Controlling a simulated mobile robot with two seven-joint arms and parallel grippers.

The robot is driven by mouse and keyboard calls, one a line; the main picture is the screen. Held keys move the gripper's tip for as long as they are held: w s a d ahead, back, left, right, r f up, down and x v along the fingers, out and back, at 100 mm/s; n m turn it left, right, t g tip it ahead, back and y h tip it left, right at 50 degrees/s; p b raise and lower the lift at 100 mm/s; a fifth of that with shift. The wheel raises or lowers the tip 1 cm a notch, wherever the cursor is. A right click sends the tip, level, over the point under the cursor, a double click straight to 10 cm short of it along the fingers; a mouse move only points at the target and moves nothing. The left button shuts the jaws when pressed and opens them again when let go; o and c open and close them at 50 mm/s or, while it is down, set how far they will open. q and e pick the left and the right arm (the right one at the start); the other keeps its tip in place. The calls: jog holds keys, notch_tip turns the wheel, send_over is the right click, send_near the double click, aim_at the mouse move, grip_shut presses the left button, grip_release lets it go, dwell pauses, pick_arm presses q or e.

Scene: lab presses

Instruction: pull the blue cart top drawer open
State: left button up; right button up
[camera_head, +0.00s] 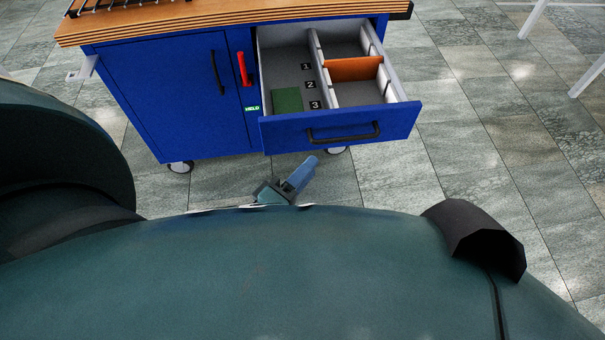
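The blue cart (170,90) stands at the top of the head view. Its top drawer is pulled out, showing the grey inside and the blue front panel (285,134). A black bar handle (343,133) is on that front. A part of my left gripper (287,184) shows below the drawer front in the picture, apart from the handle. My own body hides the rest of it, so its opening is unclear. My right gripper is not in view.
The drawer holds compartments marked 1, 2 and 3, a green block (287,100) and an orange divider (353,69). A cabinet door with a black handle (217,72) is left of it. Tiled floor (480,120) is clear to the right; white legs (533,18) stand at the upper right.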

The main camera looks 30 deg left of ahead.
pick_arm(q)
jog(key=shift+s, duration=0.35)
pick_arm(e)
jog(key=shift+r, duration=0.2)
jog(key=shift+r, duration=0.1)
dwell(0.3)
